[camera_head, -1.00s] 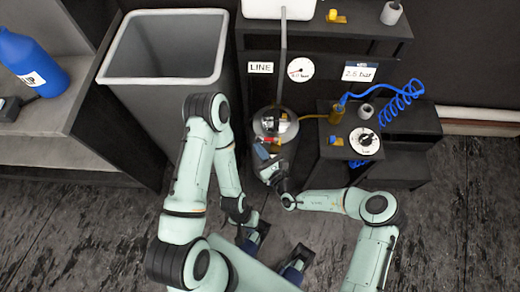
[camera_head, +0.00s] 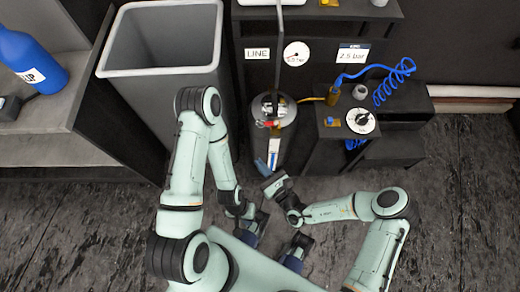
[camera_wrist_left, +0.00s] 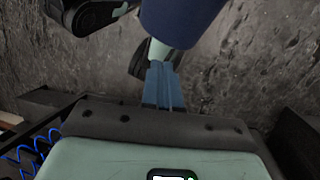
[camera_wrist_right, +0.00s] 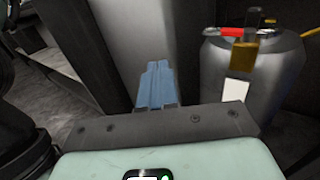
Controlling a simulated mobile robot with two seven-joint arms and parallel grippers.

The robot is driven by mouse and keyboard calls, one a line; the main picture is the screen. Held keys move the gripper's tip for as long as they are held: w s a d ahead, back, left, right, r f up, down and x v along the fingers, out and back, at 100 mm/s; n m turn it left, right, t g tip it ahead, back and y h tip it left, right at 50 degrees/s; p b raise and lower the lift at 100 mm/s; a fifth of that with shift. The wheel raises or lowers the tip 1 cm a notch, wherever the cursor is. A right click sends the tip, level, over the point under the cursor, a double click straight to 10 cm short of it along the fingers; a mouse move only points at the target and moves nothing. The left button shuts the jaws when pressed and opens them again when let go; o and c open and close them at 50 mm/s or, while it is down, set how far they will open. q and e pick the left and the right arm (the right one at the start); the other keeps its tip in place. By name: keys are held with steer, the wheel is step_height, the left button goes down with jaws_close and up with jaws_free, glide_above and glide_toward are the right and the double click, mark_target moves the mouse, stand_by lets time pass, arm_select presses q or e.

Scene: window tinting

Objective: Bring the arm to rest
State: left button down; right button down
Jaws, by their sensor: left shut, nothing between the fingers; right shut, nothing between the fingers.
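My right gripper (camera_head: 263,166) is shut and empty, its blue fingers in front of the metal tank (camera_head: 289,113). In the right wrist view its fingers (camera_wrist_right: 158,68) lie together, apart from the tank, which stands to their right. A red lever (camera_wrist_right: 224,32) and a brass fitting (camera_wrist_right: 243,55) show on the tank. My left arm is folded down at the left of the head view, its wrist (camera_head: 238,207) low over the floor; its fingers are hard to make out there. In the left wrist view my left gripper (camera_wrist_left: 160,68) is shut and empty above the floor.
A large grey bin (camera_head: 161,73) stands left of the tank. A shelf with a blue bottle (camera_head: 30,60) is at the far left. A black stand with a round dial (camera_head: 361,121) and a coiled blue hose (camera_head: 391,85) is at the right. Floor (camera_head: 460,210) at the right is clear.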

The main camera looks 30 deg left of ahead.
arm_select(q)
steer(key=shift+s, duration=0.1)
arm_select(e)
steer(key=shift+s+d, duration=0.45)
steer(key=shift+s, duration=0.4)
